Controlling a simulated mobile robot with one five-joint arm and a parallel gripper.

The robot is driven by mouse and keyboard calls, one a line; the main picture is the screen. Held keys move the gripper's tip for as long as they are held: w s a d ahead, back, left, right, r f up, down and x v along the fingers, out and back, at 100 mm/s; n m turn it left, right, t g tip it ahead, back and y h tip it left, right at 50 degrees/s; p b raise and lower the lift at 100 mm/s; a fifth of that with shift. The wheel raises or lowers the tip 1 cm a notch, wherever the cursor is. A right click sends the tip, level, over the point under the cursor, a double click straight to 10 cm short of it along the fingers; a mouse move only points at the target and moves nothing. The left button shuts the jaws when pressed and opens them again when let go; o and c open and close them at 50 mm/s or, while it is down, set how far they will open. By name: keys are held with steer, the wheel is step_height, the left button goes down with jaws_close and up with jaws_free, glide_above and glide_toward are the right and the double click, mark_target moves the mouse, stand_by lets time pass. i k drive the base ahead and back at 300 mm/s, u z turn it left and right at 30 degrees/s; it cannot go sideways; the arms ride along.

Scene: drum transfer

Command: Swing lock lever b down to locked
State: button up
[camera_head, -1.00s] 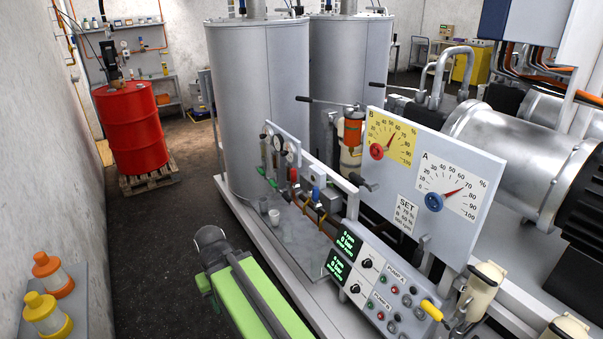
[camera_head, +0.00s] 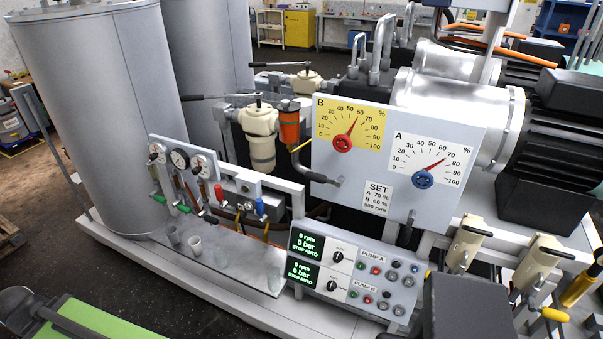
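The grey dial panel (camera_head: 300,190) carries a yellow B dial (camera_head: 350,122) with a red knob (camera_head: 342,144) and a white A dial (camera_head: 430,160) with a blue knob (camera_head: 422,180). A black-handled lever (camera_head: 320,178) at the panel's lower left, beneath dial B, looks like lock lever b; its grip sticks out to the left, roughly level. A similar lever (camera_head: 408,228) under dial A hangs downward. No lever label is readable. My gripper is not in view. A dark block (camera_head: 470,305) at the bottom right may be part of my arm.
The pump control box (camera_head: 350,272) stands below the panel. A shelf (camera_head: 230,268) with small cups is left of it. Cream filter housings (camera_head: 468,243) stand at right. A large tank (camera_head: 100,110) fills the left. Dark floor shows at the lower left.

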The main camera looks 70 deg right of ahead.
mark_target(310, 176)
steer(key=z, duration=0.25)
steer(key=i, duration=0.85)
steer(key=z, duration=0.8)
steer(key=i, duration=0.6)
steer(key=u, duration=0.35)
steer(key=k, duration=0.6)
steer(key=z, duration=0.3)
